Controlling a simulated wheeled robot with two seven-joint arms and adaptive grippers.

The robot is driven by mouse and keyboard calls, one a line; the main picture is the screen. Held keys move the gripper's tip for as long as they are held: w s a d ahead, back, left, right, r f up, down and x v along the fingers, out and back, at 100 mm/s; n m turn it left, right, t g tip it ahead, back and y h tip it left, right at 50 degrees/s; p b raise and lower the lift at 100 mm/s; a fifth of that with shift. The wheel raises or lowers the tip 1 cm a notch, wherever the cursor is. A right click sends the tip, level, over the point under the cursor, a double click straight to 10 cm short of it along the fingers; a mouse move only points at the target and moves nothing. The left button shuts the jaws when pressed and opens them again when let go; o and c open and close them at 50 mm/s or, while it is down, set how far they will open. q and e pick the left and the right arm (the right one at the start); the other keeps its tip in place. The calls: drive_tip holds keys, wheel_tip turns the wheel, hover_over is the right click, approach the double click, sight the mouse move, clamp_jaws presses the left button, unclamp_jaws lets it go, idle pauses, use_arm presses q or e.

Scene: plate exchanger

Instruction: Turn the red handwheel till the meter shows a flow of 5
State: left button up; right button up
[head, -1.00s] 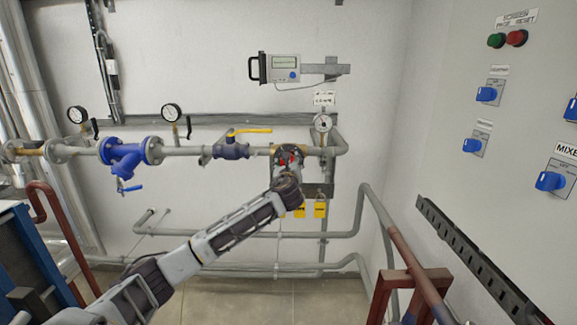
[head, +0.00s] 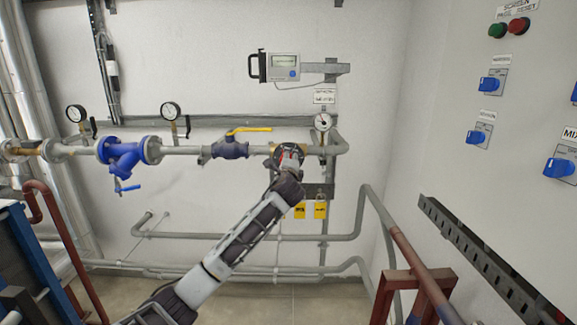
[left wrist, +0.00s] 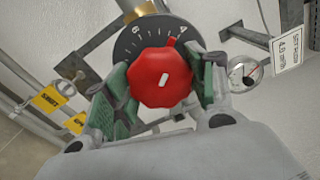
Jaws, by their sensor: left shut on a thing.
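The red handwheel (left wrist: 160,80) is in the middle of the left wrist view, with a white mark on its hub and a red pointer at its rim. Behind it is a black dial (left wrist: 150,38) where the numbers 6 and 4 show; the pointer is near the 4. My left gripper (left wrist: 158,90) is shut on the handwheel, a green finger pad on each side. In the head view the left gripper (head: 290,160) mostly covers the handwheel. The meter (head: 284,67) with its display hangs on the wall above; its reading is too small to tell. My right gripper is not in view.
A round gauge (head: 323,122) sits on the pipe right of the wheel. A yellow-handled valve (head: 231,149) is to its left. Yellow tags (head: 320,209) hang below. A red-brown frame (head: 400,285) stands at the lower right.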

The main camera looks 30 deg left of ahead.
use_arm(q)
drive_tip(key=n+b, duration=0.1)
drive_tip(key=n, duration=0.4)
drive_tip(key=n+b, duration=0.1)
drive_tip(key=n, duration=0.1)
drive_tip(key=shift+f+b, duration=0.25)
drive_tip(key=shift+b, duration=0.05)
drive_tip(key=n+b, duration=0.2)
drive_tip(key=n, duration=0.4)
drive_tip(key=shift+d+n, duration=0.1)
drive_tip(key=shift+n, duration=0.3)
drive_tip(key=n+b, duration=0.1)
drive_tip(key=n, duration=0.2)
drive_tip(key=shift+n, duration=0.3)
drive_tip(key=n, duration=0.2)
drive_tip(key=shift+f+n, duration=0.1)
drive_tip(key=shift+n, duration=0.3)
drive_tip(key=n, duration=0.2)
drive_tip(key=shift+n, duration=0.3)
drive_tip(key=n, duration=0.2)
drive_tip(key=shift+w+n, duration=0.1)
drive_tip(key=shift+n, duration=0.8)
drive_tip(key=o, duration=0.9)
drive_tip(key=shift+o, duration=0.6)
drive_tip(key=shift+r, duration=0.4)
wheel_tip(320, 180, up, 8)
drive_tip(key=shift+d+r, duration=0.1)
drive_tip(key=shift+r, duration=0.65)
